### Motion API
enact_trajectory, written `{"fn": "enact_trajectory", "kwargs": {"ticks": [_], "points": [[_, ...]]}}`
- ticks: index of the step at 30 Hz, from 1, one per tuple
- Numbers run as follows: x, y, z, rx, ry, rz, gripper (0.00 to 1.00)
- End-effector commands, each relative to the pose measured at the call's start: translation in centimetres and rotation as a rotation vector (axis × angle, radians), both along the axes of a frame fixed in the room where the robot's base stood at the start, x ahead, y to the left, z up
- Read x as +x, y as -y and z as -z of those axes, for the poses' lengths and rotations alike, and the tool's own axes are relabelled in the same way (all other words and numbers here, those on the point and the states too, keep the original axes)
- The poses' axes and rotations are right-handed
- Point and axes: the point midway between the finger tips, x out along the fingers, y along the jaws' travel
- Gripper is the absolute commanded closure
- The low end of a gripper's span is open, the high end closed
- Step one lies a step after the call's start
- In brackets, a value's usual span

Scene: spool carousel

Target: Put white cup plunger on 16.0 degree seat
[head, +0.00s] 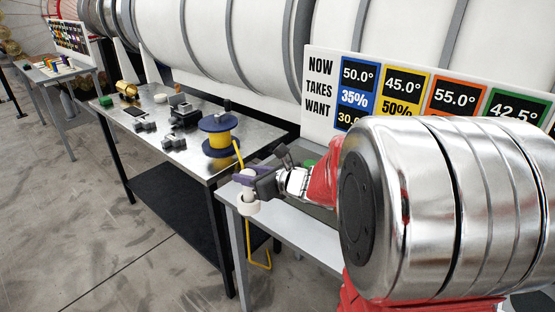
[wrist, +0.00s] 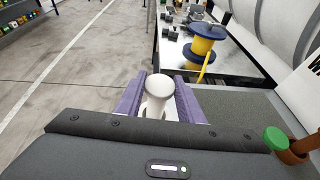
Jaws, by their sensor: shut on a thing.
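My gripper (head: 246,180) is shut on the white cup plunger (head: 249,207), which hangs below the purple fingers with its cup at the bottom, in front of the near bench's left end. In the wrist view my gripper (wrist: 158,88) has its purple fingers on either side of the white plunger (wrist: 158,87), whose round top faces the camera. Its lower part is largely hidden there. I cannot make out a 16.0 degree seat; the sign (head: 320,92) shows other readable values, such as 50.0° and 45.0°, and my arm covers part of it.
A metal table (head: 195,160) holds a blue and yellow spool (head: 220,143), a brass piece (head: 127,90) and several dark blocks. The grey bench (head: 300,225) is near my arm. Open floor lies left.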

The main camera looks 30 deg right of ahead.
Motion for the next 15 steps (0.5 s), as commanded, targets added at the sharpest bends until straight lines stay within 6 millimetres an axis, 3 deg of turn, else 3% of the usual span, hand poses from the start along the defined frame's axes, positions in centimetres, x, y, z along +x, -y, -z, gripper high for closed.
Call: {"fn": "enact_trajectory", "kwargs": {"ticks": [1, 9, 15], "points": [[0.3, -1.7, 1.1, 0.005, -0.004, -0.014, 1.00], [0.6, -8.8, 6.9, 0.008, -0.016, -0.043, 1.00], [0.0, -11.9, 10.0, -0.009, -0.026, -0.046, 1.00]]}}
